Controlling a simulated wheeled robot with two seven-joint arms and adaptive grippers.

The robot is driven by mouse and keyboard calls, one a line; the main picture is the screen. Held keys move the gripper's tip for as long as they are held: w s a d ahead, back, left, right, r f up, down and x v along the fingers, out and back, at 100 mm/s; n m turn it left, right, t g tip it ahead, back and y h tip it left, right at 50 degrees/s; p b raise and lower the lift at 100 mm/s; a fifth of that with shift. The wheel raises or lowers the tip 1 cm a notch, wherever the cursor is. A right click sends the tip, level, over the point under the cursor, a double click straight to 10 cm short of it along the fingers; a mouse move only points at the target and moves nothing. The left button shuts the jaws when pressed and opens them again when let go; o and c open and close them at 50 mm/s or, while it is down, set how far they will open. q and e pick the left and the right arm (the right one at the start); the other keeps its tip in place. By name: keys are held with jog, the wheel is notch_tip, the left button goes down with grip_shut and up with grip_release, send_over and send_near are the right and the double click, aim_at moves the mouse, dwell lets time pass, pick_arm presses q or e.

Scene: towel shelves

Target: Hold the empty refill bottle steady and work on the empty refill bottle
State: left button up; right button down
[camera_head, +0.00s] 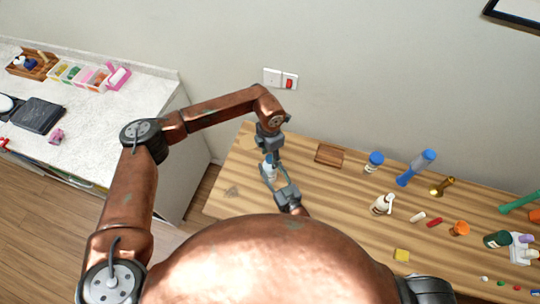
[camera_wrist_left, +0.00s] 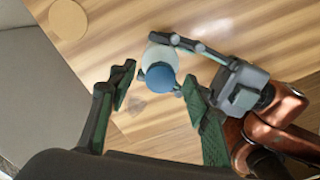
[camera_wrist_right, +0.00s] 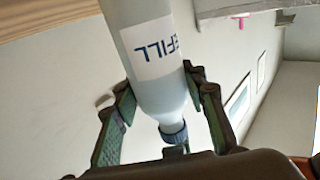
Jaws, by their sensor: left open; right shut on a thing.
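The refill bottle (camera_head: 270,171) is pale with a blue cap and stands over the wooden table, partly hidden by my grippers in the head view. My right gripper (camera_head: 269,177) is shut on its body from the side. In the right wrist view the bottle (camera_wrist_right: 150,52) shows a white label reading "REFILL" and a dark blue cap (camera_wrist_right: 174,133). My left gripper (camera_head: 268,155) is open just above the bottle. In the left wrist view the blue cap (camera_wrist_left: 160,78) lies between its spread fingertips, with a visible gap; the depth between them is hard to tell.
The wooden table (camera_head: 320,215) holds a wooden tray (camera_head: 330,154), a blue-lidded jar (camera_head: 373,162), a blue tube (camera_head: 416,167), a white bottle (camera_head: 382,204) and a yellow block (camera_head: 402,255) to the right. A round tan disc (camera_wrist_left: 68,19) lies near the bottle. A white counter (camera_head: 90,115) stands left.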

pick_arm(q)
notch_tip(320, 180, up, 12)
dwell(0.5)
pick_arm(e)
jog(key=c, duration=1.1)
grip_release()
jog(key=shift+c, duration=0.2)
jog(key=v, duration=1.2)
